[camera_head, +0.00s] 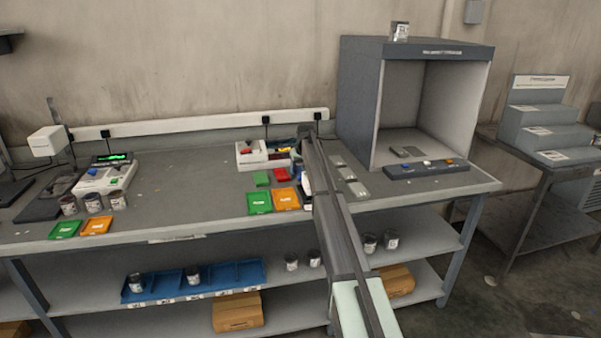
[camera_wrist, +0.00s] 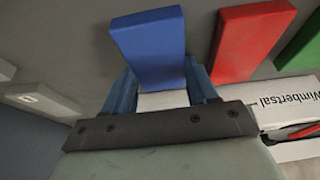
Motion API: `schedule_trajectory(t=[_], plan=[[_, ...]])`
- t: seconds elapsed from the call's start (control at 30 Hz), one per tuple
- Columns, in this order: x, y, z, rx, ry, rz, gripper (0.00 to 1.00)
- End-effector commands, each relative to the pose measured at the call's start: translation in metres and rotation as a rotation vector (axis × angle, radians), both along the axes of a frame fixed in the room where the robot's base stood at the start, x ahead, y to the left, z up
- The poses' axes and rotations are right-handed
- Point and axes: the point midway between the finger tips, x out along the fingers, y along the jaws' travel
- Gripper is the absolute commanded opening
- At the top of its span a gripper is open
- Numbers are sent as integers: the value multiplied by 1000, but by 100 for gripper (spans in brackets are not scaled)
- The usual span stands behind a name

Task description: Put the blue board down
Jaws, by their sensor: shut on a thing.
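The blue board (camera_wrist: 148,45) is between the two fingers of my gripper (camera_wrist: 158,76) in the wrist view. My gripper is shut on it. The board appears above or on the grey bench top; I cannot tell whether it touches. A red board (camera_wrist: 250,42) lies right beside it, and a green board (camera_wrist: 304,46) lies farther right. In the head view my arm covers most of my gripper and the blue board. The small red board (camera_head: 281,174) and small green board (camera_head: 262,178) lie left of my arm there.
A white device (camera_head: 262,155) stands behind. Grey pieces (camera_head: 347,173) lie to the right, before the grey booth (camera_head: 359,105). Cans (camera_head: 94,201) stand at far left.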

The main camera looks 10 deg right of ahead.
Motion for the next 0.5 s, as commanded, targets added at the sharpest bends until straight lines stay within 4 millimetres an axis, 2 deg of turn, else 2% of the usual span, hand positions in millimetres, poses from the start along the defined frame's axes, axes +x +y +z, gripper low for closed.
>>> schedule_trajectory(t=[0.27, 0.5], plan=[[0, 0, 14, 0, 1, 0, 22], [1, 0, 52, 0, 0, 0, 22]])
